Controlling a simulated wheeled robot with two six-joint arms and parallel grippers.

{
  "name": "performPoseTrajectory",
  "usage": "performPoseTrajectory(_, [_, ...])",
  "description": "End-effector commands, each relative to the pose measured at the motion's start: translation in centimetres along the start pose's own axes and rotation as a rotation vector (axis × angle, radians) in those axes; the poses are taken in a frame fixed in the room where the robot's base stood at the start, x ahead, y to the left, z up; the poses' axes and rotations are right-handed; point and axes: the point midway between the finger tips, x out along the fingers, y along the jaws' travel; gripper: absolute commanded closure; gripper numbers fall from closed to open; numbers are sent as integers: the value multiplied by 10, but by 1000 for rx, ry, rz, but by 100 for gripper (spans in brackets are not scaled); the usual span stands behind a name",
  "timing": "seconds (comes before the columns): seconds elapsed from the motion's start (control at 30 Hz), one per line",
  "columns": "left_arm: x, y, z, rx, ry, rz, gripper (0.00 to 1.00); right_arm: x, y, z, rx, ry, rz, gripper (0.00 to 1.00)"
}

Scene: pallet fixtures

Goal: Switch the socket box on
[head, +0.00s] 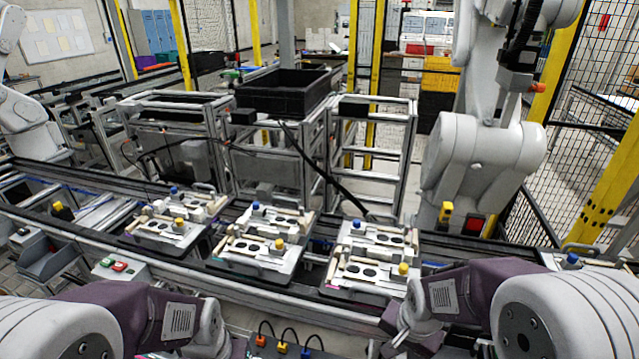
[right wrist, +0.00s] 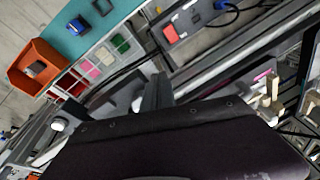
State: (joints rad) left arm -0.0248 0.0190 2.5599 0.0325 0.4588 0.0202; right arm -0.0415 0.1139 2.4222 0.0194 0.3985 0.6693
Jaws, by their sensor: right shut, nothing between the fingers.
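A grey box (right wrist: 190,28) with a small red part (right wrist: 171,33) and dark round parts shows at the top of the right wrist view. It looks like the socket box, and a blue plug with a dark cable (right wrist: 221,6) is at its far end. I cannot tell the switch's position. My right gripper (right wrist: 158,90) shows as dark fingers below the box, shut, empty and apart from it. In the head view, plugs with black cables (head: 283,346) show at the bottom edge; the box under them is cut off. My left wrist is at the lower left, its fingers out of frame.
Pallet fixtures (head: 262,262) with blue and yellow knobs stand on the conveyor (head: 175,277). A button box (head: 108,272) with red and green buttons stands at the left.

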Motion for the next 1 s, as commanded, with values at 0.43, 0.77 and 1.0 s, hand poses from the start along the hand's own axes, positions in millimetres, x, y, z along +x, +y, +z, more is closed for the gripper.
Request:
performPoseTrajectory(0.43, [0,0,0,0,0,0,51,-6,40,45,-624,-101,34,100])
performPoseTrajectory(0.77, [0,0,0,0,0,0,51,-6,40,45,-621,-100,34,100])
performPoseTrajectory(1.0, [0,0,0,0,0,0,51,-7,44,51,-728,-131,37,100])
